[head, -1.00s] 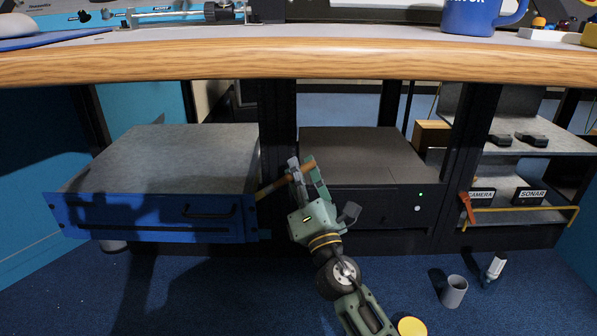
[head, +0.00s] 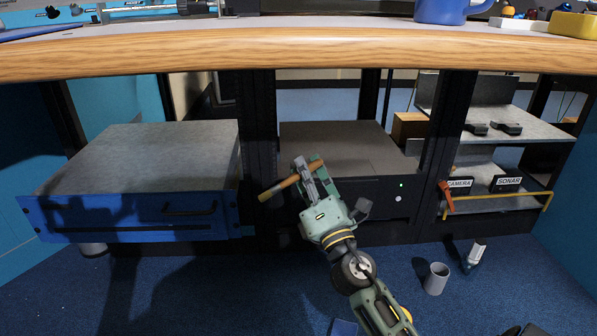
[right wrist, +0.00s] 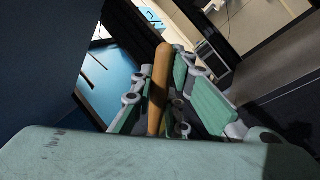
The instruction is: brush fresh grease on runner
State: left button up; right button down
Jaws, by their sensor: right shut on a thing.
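My right gripper (head: 308,180) is shut on a brush (head: 280,190) with a wooden, orange-brown handle. The brush slants down to the left, its pale yellowish end in front of the dark rack post, right of the blue-fronted drawer unit (head: 130,218). In the right wrist view the brush handle (right wrist: 159,85) stands between the green-padded fingers. The drawer unit is pulled out from under the desk. I cannot make out the runner clearly beside it, nor any grease on it. My left gripper is not in view.
A black unit (head: 345,140) stands right of the post, close to my gripper. The wooden desk edge (head: 300,60) runs above. A grey cup (head: 436,279) and a white-and-dark bottle (head: 474,256) are on the blue carpet. A shelf with CAMERA and SONAR labels is at right.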

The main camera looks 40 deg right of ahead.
jog(key=shift+d, duration=0.1)
jog(key=shift+s+d+r, duration=0.1)
jog(key=shift+s+d, duration=0.3)
jog(key=shift+d, duration=0.25)
jog(key=shift+s+d, duration=0.4)
jog(key=shift+d, duration=0.2)
